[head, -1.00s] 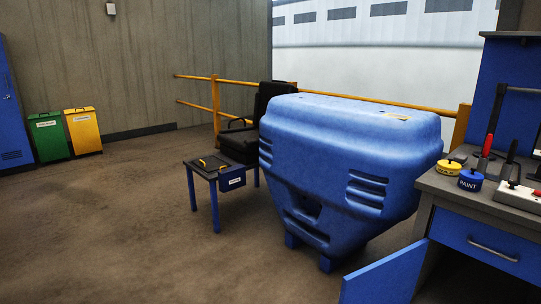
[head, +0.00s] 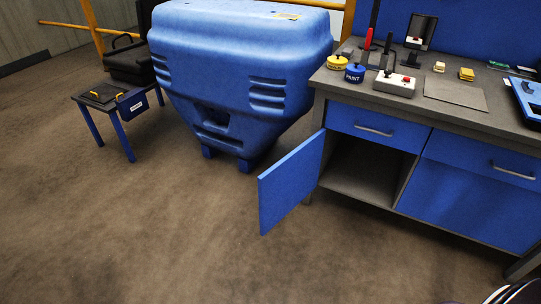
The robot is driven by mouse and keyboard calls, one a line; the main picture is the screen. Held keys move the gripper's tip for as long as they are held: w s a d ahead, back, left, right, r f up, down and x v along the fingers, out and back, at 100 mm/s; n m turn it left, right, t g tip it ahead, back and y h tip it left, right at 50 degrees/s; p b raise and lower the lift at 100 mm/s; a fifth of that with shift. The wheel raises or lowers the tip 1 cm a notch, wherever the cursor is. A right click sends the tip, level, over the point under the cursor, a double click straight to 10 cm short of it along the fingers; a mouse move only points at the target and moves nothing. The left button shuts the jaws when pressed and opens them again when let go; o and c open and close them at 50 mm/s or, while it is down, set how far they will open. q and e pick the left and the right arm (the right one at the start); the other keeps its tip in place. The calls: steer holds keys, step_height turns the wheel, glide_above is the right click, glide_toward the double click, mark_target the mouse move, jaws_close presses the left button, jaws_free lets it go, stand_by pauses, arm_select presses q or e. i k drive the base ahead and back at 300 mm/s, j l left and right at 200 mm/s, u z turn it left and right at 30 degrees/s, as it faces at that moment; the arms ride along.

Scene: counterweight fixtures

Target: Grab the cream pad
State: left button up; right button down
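A small cream block (head: 439,67), which looks like the cream pad, lies on the workbench top (head: 385,98) at the upper right of the head view. It sits behind a flat grey plate and left of a small yellow block (head: 466,75). Nothing holds it. Neither of my grippers can be made out in the head view.
The bench also bears a grey box with a red button (head: 394,84), yellow (head: 337,62) and blue (head: 354,73) paint tins, and a blue case (head: 527,98). A blue cabinet door (head: 291,183) stands open into the floor space. A big blue counterweight (head: 240,60) stands left; the front floor is clear.

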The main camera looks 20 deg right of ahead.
mark_target(440, 66)
steer(key=z, duration=0.4)
steer(key=i+j+z, duration=0.1)
steer(key=z, duration=0.25)
steer(key=j+z, duration=0.1)
steer(key=z, duration=0.3)
steer(key=i+j+z, duration=0.1)
steer(key=z, duration=0.3)
steer(key=i+j+z, duration=0.15)
steer(key=j+z, duration=0.2)
steer(key=j, duration=0.6)
steer(key=j+z, duration=0.35)
steer(key=j, duration=0.6)
steer(key=k+j+z, duration=0.1)
steer(key=j+z, duration=0.3)
steer(key=j, duration=0.55)
steer(key=k+j, duration=0.1)
steer(key=j, duration=0.9)
steer(key=l+u, duration=0.15)
steer(key=u, duration=0.7)
steer(key=l+u, duration=0.3)
steer(key=l, duration=0.2)
steer(key=l+u, duration=0.3)
steer(key=l, duration=0.2)
steer(key=k+l+u, duration=0.1)
steer(key=l+u, duration=0.2)
steer(key=l, duration=0.2)
steer(key=k+l+u, duration=0.25)
steer(key=l, duration=0.25)
steer(key=i, duration=0.1)
